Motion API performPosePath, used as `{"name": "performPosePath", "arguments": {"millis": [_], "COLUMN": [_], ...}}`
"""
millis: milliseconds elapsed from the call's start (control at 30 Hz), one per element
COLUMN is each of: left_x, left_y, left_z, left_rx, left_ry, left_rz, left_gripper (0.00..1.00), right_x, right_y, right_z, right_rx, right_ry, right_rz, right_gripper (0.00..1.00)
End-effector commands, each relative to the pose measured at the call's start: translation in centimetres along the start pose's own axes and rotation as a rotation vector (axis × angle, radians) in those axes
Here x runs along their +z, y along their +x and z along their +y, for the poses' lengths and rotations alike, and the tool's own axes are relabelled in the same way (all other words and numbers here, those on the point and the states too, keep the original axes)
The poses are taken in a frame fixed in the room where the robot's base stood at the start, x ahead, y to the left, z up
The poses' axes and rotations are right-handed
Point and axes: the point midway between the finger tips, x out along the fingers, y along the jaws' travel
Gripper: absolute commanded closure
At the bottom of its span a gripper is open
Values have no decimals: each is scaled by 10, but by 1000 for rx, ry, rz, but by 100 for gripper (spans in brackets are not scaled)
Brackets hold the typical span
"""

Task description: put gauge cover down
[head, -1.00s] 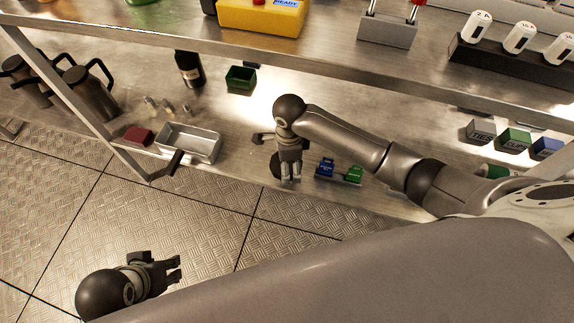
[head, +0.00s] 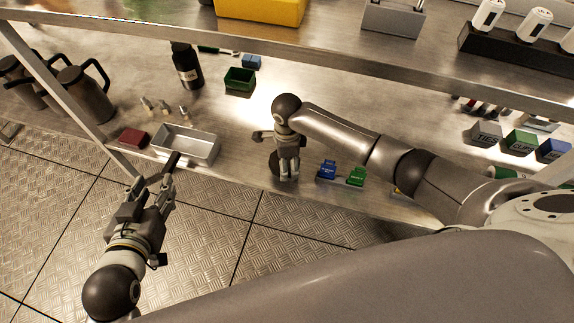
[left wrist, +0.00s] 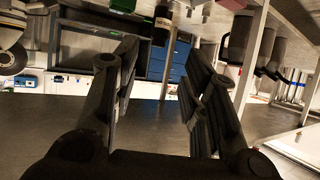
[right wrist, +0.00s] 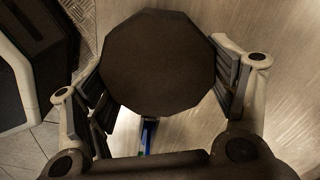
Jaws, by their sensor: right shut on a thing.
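The gauge cover looks like a dark disc with many straight sides; the cover (right wrist: 158,62) fills the middle of the right wrist view. My right gripper (right wrist: 165,92) is shut on it, with a finger at each side. In the head view the right gripper (head: 288,170) is low over the front of the lower steel shelf, with the dark cover (head: 277,163) partly hidden behind its fingers. Whether the cover touches the shelf I cannot tell. My left gripper (head: 150,190) is open and empty in front of the shelf; its spread fingers also show in the left wrist view (left wrist: 158,85).
The upper shelf (head: 330,48) overhangs behind.

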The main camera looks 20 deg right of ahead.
Motion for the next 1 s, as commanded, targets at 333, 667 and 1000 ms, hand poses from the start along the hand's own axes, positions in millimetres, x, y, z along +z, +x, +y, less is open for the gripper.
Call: {"name": "performPosePath", "arguments": {"millis": [333,667,1000], "left_x": [-54,-87,-87], "left_y": [2,-7,-7], "left_z": [8,12,12], "left_rx": [17,27,27], "left_ry": [-1,-3,-3], "left_rz": [286,457,457], "left_gripper": [60,60,60], "right_x": [0,0,0], "right_y": [24,37,38], "right_z": [-6,-6,-6], "right_rx": [0,-1,-1], "right_ry": [0,0,1], "right_rz": [1,0,0], "right_gripper": [50,50,14]}}
